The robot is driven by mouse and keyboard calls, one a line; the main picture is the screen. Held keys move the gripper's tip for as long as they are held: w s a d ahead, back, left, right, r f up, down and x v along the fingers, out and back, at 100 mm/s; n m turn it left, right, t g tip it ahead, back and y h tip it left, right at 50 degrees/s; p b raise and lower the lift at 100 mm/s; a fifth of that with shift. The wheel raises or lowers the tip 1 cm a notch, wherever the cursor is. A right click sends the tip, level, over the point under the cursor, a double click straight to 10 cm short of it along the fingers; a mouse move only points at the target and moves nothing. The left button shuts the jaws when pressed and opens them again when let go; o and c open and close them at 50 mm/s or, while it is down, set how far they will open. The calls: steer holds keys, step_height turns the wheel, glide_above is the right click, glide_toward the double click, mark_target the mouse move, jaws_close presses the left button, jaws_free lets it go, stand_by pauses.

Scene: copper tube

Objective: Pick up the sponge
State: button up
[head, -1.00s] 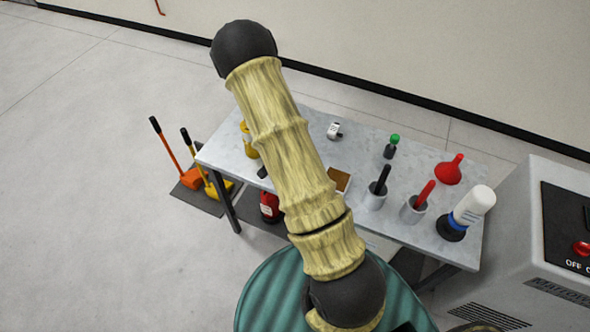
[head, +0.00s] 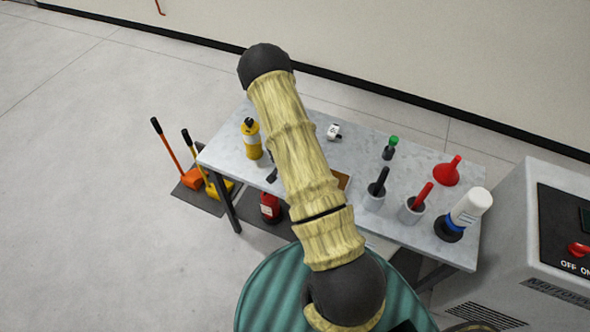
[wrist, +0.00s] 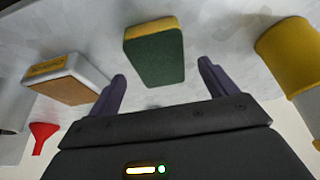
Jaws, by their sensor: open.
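The sponge (wrist: 154,55), with a dark green face and a yellow layer, shows in the wrist view on the grey tabletop. My gripper (wrist: 161,69) is open, its two purple-grey fingers apart and nothing held. The sponge lies ahead of the fingers, roughly centred between them; I cannot tell the exact gap. In the head view my arm hides the sponge and most of the gripper.
Two holders, a red funnel (head: 447,173) and a white bottle (head: 470,207) stand to the right.

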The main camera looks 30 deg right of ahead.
steer(key=shift+x, duration=1.05)
steer(key=shift+f, duration=0.3)
steer(key=c, duration=1.1)
